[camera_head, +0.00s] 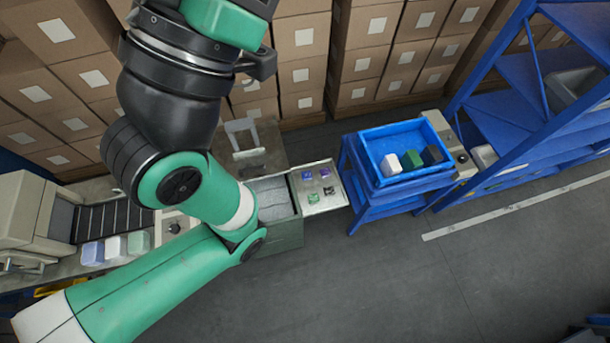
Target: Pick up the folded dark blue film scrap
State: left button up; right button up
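Small folded film scraps lie on a pale plate (340,203) near the middle of the head view. The dark blue scrap (306,175) seems to be the one at the plate's back left. A purple scrap (325,172) lies to its right, with a green scrap (313,198) and a black scrap (329,190) in front. Nothing is touching the dark blue scrap. My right arm and gripper do not show.
A grey-green open bin (287,234) adjoins the plate's left side. A blue tray (378,152) with white, green and dark blocks stands to the right. Stacked cartons (360,55) line the back, and a blue rack (520,75) stands right. The floor in front is clear.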

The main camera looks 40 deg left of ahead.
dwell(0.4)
pick_arm(q)
jog(key=o, duration=0.8)
jog(key=shift+c, duration=0.2)
